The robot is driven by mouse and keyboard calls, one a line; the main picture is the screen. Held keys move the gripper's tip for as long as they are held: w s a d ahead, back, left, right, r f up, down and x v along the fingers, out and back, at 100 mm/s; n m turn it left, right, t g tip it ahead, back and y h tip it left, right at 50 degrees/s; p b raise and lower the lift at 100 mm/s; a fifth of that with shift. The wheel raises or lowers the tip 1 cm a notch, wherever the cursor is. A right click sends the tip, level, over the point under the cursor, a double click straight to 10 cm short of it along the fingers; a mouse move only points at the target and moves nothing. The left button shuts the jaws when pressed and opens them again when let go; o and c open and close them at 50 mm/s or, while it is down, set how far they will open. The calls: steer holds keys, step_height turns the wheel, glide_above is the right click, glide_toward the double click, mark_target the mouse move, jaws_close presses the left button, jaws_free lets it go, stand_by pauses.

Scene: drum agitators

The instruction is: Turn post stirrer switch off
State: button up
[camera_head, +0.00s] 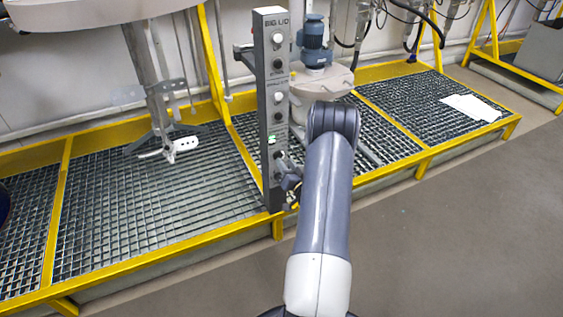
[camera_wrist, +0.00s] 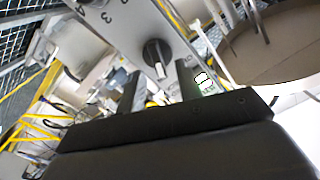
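The grey control post (camera_head: 273,95) stands upright on the grating, with a column of white and black buttons and knobs. A green-lit spot (camera_head: 271,140) shows on its lower part and appears lit in the wrist view (camera_wrist: 204,83). My gripper (camera_head: 286,172) is at the lower right of the post face, near the lowest knobs. In the wrist view a dark round switch knob (camera_wrist: 155,52) with a white mark sits on the grey panel. My gripper's two dark fingers (camera_wrist: 160,68) are apart, with the knob showing between their tips. Contact cannot be told.
Yellow-framed grating platforms (camera_head: 150,200) run along the wall. A blue motor (camera_head: 313,40) on a round drum lid (camera_head: 322,80) stands behind the post. An agitator shaft (camera_head: 150,80) stands left. White papers (camera_head: 470,107) lie on the right grating. The grey floor (camera_head: 450,230) is clear.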

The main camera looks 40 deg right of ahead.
steer(key=shift+x, duration=1.15)
steer(key=shift+c, duration=0.5)
jaws_close()
